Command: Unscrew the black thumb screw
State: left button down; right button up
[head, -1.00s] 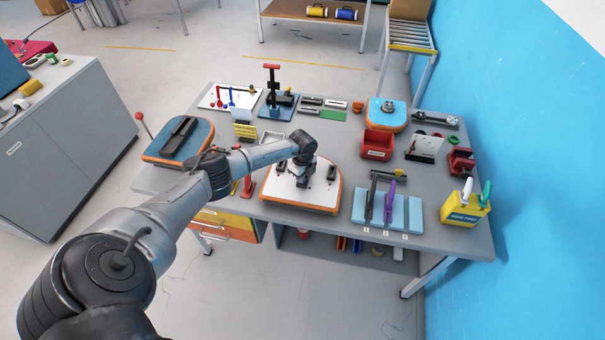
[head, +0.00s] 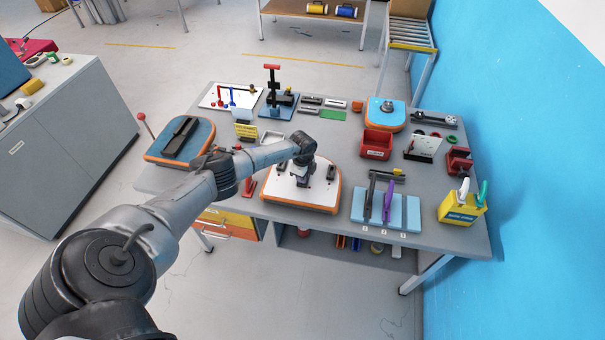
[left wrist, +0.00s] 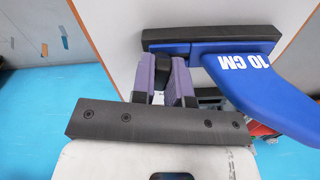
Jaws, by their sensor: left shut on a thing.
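My left gripper (head: 303,180) is low over the white-topped board with an orange rim (head: 297,205), near the middle front of the workbench. In the left wrist view its two purple-grey fingers (left wrist: 166,82) are shut on a small black piece (left wrist: 154,75), which looks like the black thumb screw; the fingers hide most of it. Beside them lies a blue fin-shaped piece marked "10 CM" (left wrist: 262,82), with a black bar (left wrist: 215,33) along its edge. A black block (head: 331,172) stands on the board right of the gripper. My right gripper is not in view.
A board with a blue top (head: 204,130) lies left. A light blue rack (head: 408,215) with upright dark and purple pieces is right of the white-topped board. A red bin (head: 377,153) is behind it, and a yellow holder (head: 459,212) stands at the right edge.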

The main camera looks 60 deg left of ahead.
pick_arm(q)
jog(key=shift+s+f+n+p, duration=0.1)
jog(key=shift+f+n+p, duration=0.15)
jog(key=shift+n, duration=0.35)
jog(key=shift+r+n+p, duration=0.15)
jog(key=shift+n+p, duration=0.7)
jog(key=shift+n, duration=0.15)
jog(key=shift+n+p, duration=0.3)
jog(key=shift+n, duration=0.4)
jog(key=shift+n+p, duration=0.6)
jog(key=shift+n, duration=0.2)
jog(key=shift+n+p, duration=0.3)
jog(key=shift+n, duration=0.6)
